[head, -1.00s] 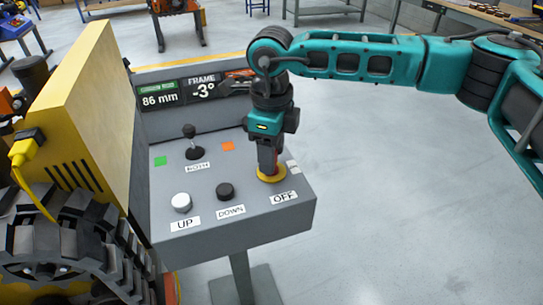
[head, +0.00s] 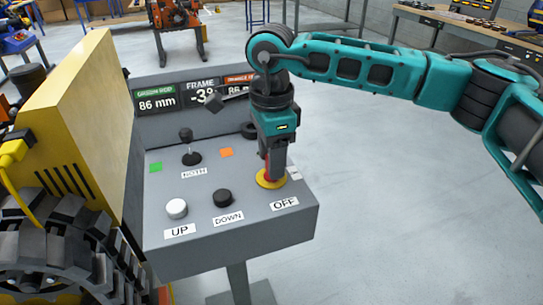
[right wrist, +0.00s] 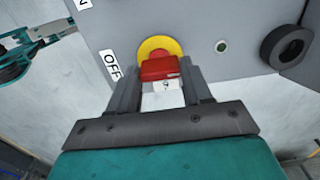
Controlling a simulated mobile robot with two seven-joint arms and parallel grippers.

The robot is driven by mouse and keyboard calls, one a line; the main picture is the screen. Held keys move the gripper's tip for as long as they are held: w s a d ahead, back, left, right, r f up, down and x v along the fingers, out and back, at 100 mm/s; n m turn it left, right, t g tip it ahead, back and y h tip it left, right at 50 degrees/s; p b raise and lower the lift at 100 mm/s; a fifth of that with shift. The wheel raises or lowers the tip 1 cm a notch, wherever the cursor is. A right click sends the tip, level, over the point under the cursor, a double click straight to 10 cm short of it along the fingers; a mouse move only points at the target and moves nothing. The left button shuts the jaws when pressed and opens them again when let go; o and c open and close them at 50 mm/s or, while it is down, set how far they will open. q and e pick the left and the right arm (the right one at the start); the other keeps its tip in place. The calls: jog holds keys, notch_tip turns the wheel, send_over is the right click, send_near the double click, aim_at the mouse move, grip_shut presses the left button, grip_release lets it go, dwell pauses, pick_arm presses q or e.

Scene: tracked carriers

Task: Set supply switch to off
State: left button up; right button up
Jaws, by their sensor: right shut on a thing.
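The supply switch is a red handle on a round yellow plate (head: 271,179), behind the OFF label (head: 285,204) on the grey console's right side. My right gripper (head: 273,172) points down onto it, its fingers shut on the red handle. In the right wrist view the red handle (right wrist: 160,68) sits between the two fingers (right wrist: 160,85), with the yellow plate (right wrist: 155,47) just beyond. The handle's exact angle is partly hidden by the fingers. My left gripper is not visible.
The console (head: 255,232) also carries a white UP button (head: 176,208), a black DOWN button (head: 222,197) and a black joystick (head: 190,150). Displays (head: 190,95) stand at its back. A yellow tracked machine (head: 75,110) is close on the left. The floor to the right is clear.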

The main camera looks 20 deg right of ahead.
dwell(0.4)
jog(key=o, duration=1.1)
jog(key=shift+c, duration=0.2)
pick_arm(q)
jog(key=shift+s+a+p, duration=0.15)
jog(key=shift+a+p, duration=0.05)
jog(key=shift+p, duration=0.25)
pick_arm(e)
notch_tip(320, 180, up, 13)
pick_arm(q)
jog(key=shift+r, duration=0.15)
